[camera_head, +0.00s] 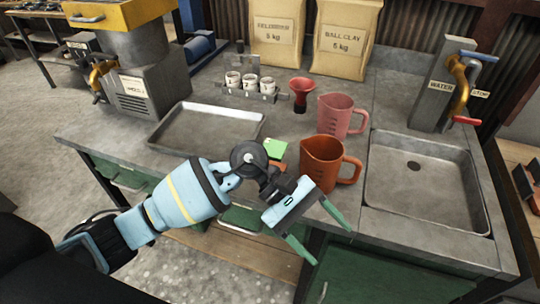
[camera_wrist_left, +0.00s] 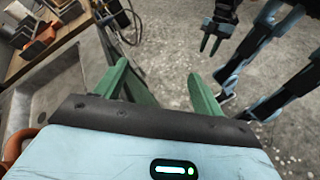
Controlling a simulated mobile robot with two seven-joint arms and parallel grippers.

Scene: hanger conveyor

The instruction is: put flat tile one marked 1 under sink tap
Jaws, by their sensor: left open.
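The sink tap (camera_head: 459,84) is a brass pipe with a blue lever and red end on a grey post labelled WATER, at the sink's back right. The sink basin (camera_head: 425,185) below it looks empty. I cannot make out a tile marked 1. Dark and reddish flat pieces (camera_head: 529,188) stand at the right edge, and similar ones (camera_wrist_left: 38,42) show in the left wrist view; no mark is readable. My left gripper (camera_head: 330,246) is open and empty in front of the counter, left of the sink. My right gripper (camera_wrist_left: 211,45) shows small in the left wrist view.
An orange jug (camera_head: 321,164) stands close behind my left gripper, with a pink jug (camera_head: 336,116) and red funnel (camera_head: 302,92) farther back. A metal tray (camera_head: 205,132), small cups (camera_head: 250,84) and a green block (camera_head: 275,149) are left of them.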

